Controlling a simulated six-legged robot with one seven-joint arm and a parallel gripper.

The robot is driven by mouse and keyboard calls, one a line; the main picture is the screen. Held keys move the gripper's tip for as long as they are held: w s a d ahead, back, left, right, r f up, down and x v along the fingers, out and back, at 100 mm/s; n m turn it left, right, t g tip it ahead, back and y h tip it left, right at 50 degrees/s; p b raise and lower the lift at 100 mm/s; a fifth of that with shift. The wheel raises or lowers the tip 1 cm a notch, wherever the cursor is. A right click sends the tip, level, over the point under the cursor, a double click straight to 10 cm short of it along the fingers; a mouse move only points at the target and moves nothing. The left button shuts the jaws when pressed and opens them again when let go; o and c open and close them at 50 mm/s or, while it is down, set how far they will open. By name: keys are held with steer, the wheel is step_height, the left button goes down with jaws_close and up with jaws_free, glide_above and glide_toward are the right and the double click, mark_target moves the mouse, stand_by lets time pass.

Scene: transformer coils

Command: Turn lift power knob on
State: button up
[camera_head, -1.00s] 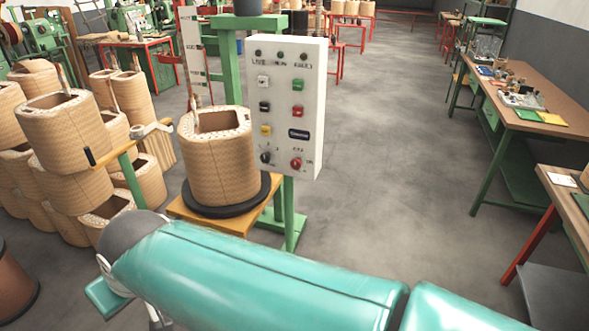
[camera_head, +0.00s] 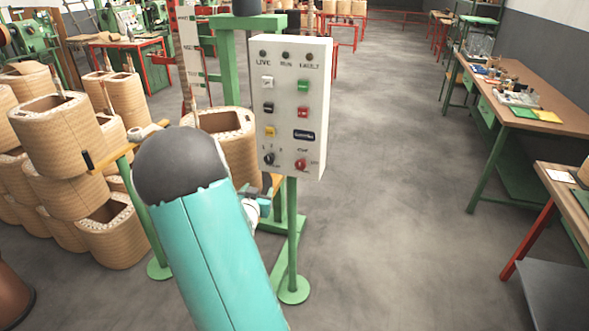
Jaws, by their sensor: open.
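A white control panel (camera_head: 292,105) stands upright on a green post, right of my arm. Its top row has LIVE, RUN and FAULT lamps. Below are white, black and yellow buttons on the left, and green and red ones on the right. At the bottom are a black knob (camera_head: 268,158) and a red knob (camera_head: 301,165). Their labels are too small to read, so I cannot tell which is the lift power knob. My teal arm with its dark elbow fills the lower centre. A small white and teal part of mine shows behind it; no gripper fingers show.
A wound coil (camera_head: 231,142) stands left of the panel, partly behind my arm. Several coils (camera_head: 60,130) are stacked at the left. A workbench (camera_head: 525,120) runs along the right. The floor (camera_head: 385,170) between panel and bench is clear.

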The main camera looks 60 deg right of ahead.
steer(key=s+d+f+m+g+h, duration=0.1)
steer(key=s+d+f+g+h, duration=0.15)
steer(key=s+d, duration=0.3)
glide_toward(300, 166)
steer(key=shift+h, duration=0.45)
steer(key=d, duration=0.2)
steer(key=w+d, duration=0.1)
steer(key=d, duration=0.2)
steer(key=d+f, duration=0.1)
steer(key=d, duration=0.2)
steer(key=shift+w, duration=0.2)
steer(key=c, duration=1)
